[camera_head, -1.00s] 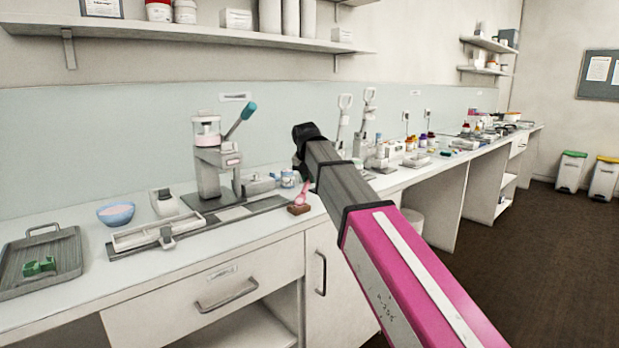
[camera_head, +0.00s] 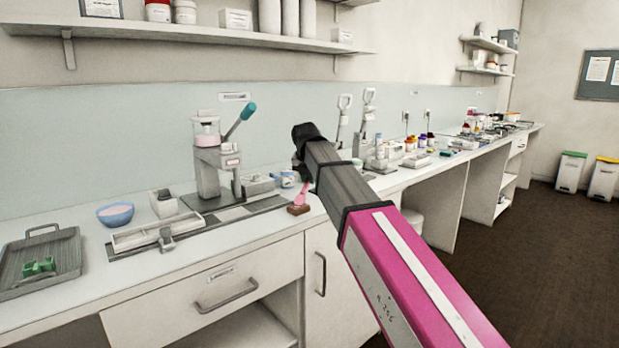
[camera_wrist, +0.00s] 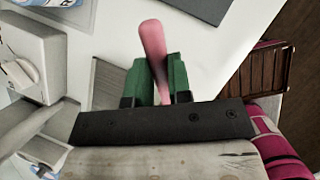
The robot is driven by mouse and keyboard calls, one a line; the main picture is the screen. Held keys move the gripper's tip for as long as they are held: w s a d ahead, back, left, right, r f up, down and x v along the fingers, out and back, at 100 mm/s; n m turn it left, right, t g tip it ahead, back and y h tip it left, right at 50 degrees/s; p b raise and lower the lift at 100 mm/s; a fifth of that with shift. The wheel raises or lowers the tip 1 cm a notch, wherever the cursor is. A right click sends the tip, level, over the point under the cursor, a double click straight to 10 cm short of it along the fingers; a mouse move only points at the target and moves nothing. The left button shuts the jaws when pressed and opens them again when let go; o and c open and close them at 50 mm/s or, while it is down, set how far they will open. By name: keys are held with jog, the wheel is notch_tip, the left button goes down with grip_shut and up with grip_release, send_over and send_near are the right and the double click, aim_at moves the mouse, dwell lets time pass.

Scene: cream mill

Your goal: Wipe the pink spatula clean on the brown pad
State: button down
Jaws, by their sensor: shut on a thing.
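The pink spatula (camera_wrist: 152,45) is held between the green fingers of my gripper (camera_wrist: 157,82) in the wrist view. One pink end sticks out past the fingertips. In the head view the pink spatula (camera_head: 304,193) stands tilted just over the brown pad (camera_head: 298,209) and seems to meet it; I cannot tell whether they touch. The brown pad is a small block near the counter's front edge. My arm hides most of the gripper in the head view.
Left of the pad stand a press with a teal handle (camera_head: 216,165), a long white tray (camera_head: 136,234), a blue bowl (camera_head: 115,213) and a grey tray (camera_head: 68,275) with a green piece. Several bottles and tools line the counter to the right. A shelf (camera_head: 190,35) hangs above.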

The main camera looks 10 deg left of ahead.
jog(key=shift+w, duration=0.15)
jog(key=shift+w+d, duration=0.15)
jog(key=shift+w, duration=0.5)
jog(key=shift+s, duration=0.1)
jog(key=shift+s, duration=0.7)
jog(key=shift+r, duration=3)
